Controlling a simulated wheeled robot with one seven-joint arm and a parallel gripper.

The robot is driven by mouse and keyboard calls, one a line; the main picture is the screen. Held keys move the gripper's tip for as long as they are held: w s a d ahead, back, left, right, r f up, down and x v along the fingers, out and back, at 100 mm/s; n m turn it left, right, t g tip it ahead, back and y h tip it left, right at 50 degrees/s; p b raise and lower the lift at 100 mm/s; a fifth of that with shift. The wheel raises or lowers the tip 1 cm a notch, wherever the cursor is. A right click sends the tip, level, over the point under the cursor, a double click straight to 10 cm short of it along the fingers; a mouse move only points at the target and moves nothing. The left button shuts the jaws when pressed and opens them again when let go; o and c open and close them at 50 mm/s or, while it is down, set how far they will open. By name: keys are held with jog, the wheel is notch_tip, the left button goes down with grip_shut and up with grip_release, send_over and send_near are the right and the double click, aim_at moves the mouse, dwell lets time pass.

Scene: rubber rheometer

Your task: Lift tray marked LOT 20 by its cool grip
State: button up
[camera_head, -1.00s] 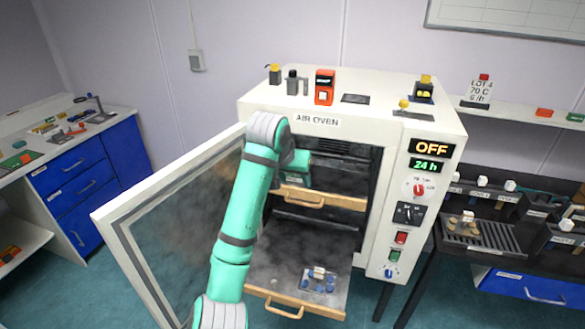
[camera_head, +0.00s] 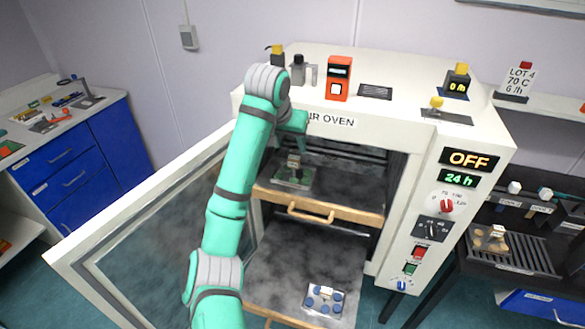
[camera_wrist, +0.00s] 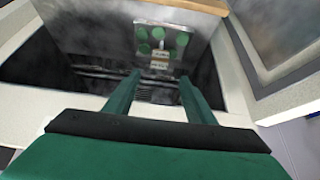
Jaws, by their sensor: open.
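A small metal tray with green discs (camera_head: 298,178) and a pale upright grip (camera_head: 294,160) sits on the oven's upper shelf. The wrist view shows this tray (camera_wrist: 143,48) with its pale label and grip (camera_wrist: 160,60); the lettering is too small to read. A second tray with blue discs (camera_head: 324,300) lies on the lower shelf. A third, with tan pieces (camera_head: 490,240), stands on the rack at right. My gripper (camera_wrist: 158,84) is open and empty, its fingers pointing toward the green-disc tray with a gap. In the head view my wrist hides most of it.
The oven's upper shelf (camera_head: 345,207) and lower shelf (camera_head: 270,285) are pulled out. The glass door (camera_head: 140,250) stands open at left. The oven top edge (camera_head: 390,132) is close above my gripper. The slatted rack (camera_head: 530,255) is at right.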

aim_at(294, 158)
jog(key=f, duration=0.1)
jog(key=w+d+f, duration=0.1)
jog(key=f, duration=0.1)
jog(key=shift+w+d+f, duration=0.15)
jog(key=shift+d+f, duration=0.05)
jog(key=shift+f, duration=0.1)
jog(key=shift+a+x, duration=0.2)
jog(key=shift+x, duration=1.15)
jog(key=shift+a+x, duration=0.2)
jog(key=shift+x, duration=1.15)
